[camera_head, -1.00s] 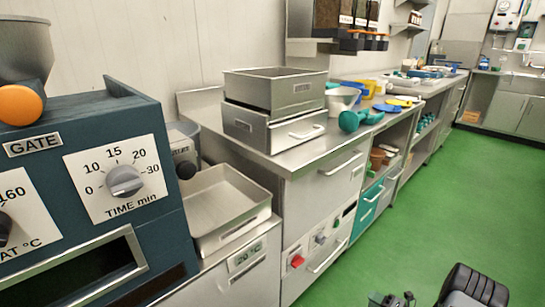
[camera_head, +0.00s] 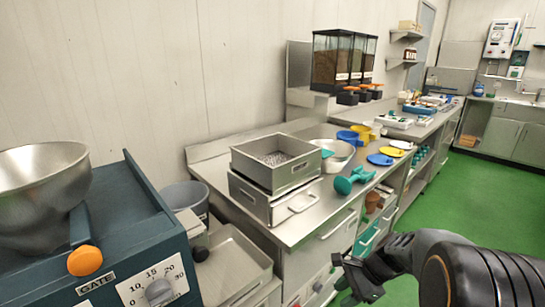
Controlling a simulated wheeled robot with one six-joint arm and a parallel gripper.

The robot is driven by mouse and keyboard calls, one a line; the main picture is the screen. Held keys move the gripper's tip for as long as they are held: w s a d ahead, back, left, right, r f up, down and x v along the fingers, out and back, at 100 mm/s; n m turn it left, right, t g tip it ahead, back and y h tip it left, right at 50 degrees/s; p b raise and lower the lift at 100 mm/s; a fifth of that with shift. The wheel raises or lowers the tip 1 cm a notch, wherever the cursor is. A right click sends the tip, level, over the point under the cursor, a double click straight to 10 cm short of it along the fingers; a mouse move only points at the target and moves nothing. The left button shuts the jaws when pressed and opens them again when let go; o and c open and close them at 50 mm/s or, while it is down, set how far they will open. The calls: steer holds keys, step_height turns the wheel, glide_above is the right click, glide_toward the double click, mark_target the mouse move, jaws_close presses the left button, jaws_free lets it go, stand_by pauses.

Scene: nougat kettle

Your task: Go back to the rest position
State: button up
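My gripper (camera_head: 352,277) is dark and shows in the lower right, at the end of my black arm (camera_head: 435,265). It hangs in front of the counter's front edge, over the drawers and green floor. Nothing shows held in it. Its fingers are small and dark, so I cannot tell whether they are open or shut. The kettle machine (camera_head: 115,225) is at the left, blue with a metal hopper (camera_head: 40,190), an orange knob (camera_head: 85,261) and a time dial (camera_head: 158,292).
A steel counter (camera_head: 295,230) runs back along the wall. It bears two stacked steel boxes (camera_head: 275,200), a teal scoop-like tool (camera_head: 352,180), a bowl (camera_head: 333,155) and yellow and blue dishes. Dispensers (camera_head: 340,62) stand behind. The green floor (camera_head: 480,195) at right is clear.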

steer(key=s+a+r+n+t+h+p, duration=0.1)
steer(key=s+r+n+h+p, duration=0.2)
steer(key=s+r+n+p, duration=0.2)
steer(key=s+a+r+n+t+h+p, duration=0.1)
steer(key=s+r+n+p, duration=0.4)
steer(key=r+n, duration=0.6)
step_height(320, 180, up, 7)
steer(key=t+h+p, duration=0.1)
steer(key=h, duration=0.1)
steer(key=shift+a+n+h+p, duration=0.3)
steer(key=shift+p, duration=0.05)
